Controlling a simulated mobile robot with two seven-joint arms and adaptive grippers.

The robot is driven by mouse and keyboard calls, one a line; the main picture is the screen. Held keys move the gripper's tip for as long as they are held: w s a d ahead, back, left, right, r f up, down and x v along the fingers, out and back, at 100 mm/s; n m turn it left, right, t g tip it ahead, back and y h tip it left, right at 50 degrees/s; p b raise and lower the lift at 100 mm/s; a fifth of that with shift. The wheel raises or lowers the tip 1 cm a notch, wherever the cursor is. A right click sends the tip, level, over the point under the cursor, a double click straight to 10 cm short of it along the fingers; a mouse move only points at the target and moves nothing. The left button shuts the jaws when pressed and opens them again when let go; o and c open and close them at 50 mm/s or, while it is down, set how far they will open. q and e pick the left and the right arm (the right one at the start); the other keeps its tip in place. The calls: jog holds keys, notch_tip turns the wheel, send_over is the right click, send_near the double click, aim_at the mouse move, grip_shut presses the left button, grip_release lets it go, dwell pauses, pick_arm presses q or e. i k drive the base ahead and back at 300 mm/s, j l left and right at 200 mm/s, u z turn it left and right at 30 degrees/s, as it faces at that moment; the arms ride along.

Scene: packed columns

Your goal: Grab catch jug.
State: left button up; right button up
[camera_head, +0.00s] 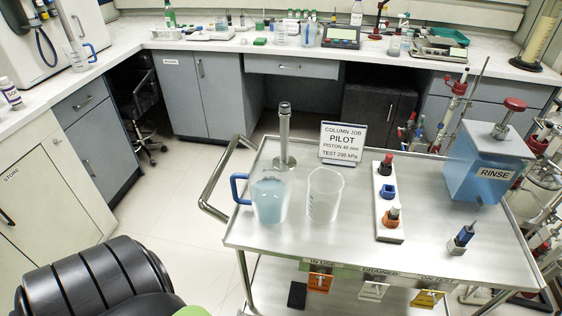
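A clear jug with a blue handle (269,202) stands upright on the left part of the steel cart top. It holds pale blue liquid, and its handle points left. A second clear vessel with a blue handle (76,58) stands on the left counter; it looks empty. No label shows which of the two is the catch jug. A clear, empty-looking beaker (324,197) stands just right of the jug on the cart. Neither of my grippers is in view.
Behind the jug is a steel post on a round base (285,140), with a sign (343,142) to its right. A white rack (389,205), a blue RINSE tank (486,170) and a small blue-black fitting (461,241) stand farther right. The cart's front middle is clear.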

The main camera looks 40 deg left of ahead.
aim_at(270, 181)
jog(key=i+u, duration=0.15)
jog(key=u, duration=1.4)
